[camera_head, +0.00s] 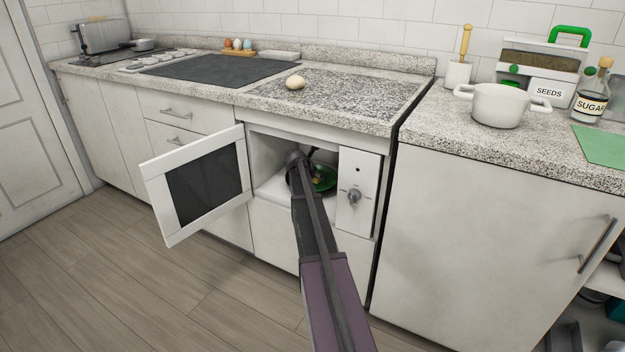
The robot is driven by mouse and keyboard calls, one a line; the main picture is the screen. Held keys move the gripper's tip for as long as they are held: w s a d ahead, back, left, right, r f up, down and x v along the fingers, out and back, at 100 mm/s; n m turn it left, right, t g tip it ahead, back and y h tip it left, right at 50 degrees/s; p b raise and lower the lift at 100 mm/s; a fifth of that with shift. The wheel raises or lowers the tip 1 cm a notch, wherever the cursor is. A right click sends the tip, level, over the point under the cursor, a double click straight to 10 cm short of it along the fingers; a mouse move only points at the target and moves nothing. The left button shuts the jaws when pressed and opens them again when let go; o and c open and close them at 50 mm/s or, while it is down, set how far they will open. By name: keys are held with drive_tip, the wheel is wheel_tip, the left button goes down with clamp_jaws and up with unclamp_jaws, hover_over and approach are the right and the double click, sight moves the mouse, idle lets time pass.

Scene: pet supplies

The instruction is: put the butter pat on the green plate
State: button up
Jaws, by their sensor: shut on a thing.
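My arm reaches into the open microwave-like compartment (268,187). My gripper (312,172) is at its far end, small and partly hidden behind my arm's wrist. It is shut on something. A small yellowish spot at the gripper's tip looks like the butter pat (317,181), but it is too small to make out clearly. The green plate (328,178) lies on the compartment floor, just beside and beneath the gripper, partly covered by my arm. I cannot tell whether the butter pat touches the plate.
The compartment door (203,184) stands swung open to the left. A control panel with a knob (354,196) bounds the opening on the right. The counter above holds a pale round item (295,82); a white pot (498,105) stands on the right counter. The floor at left is clear.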

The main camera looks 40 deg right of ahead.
drive_tip(key=w, duration=0.1)
drive_tip(key=w+d, duration=0.1)
drive_tip(key=w, duration=0.1)
drive_tip(key=w+d, duration=0.1)
drive_tip(key=shift+w+d+f, duration=0.2)
drive_tip(key=shift+w+f, duration=0.05)
drive_tip(key=shift+w, duration=0.05)
drive_tip(key=shift+f+b, duration=1.75)
drive_tip(key=shift+b, duration=0.2)
drive_tip(key=shift+f, duration=0.15)
drive_tip(key=o, duration=0.9)
drive_tip(key=shift+r, duration=0.2)
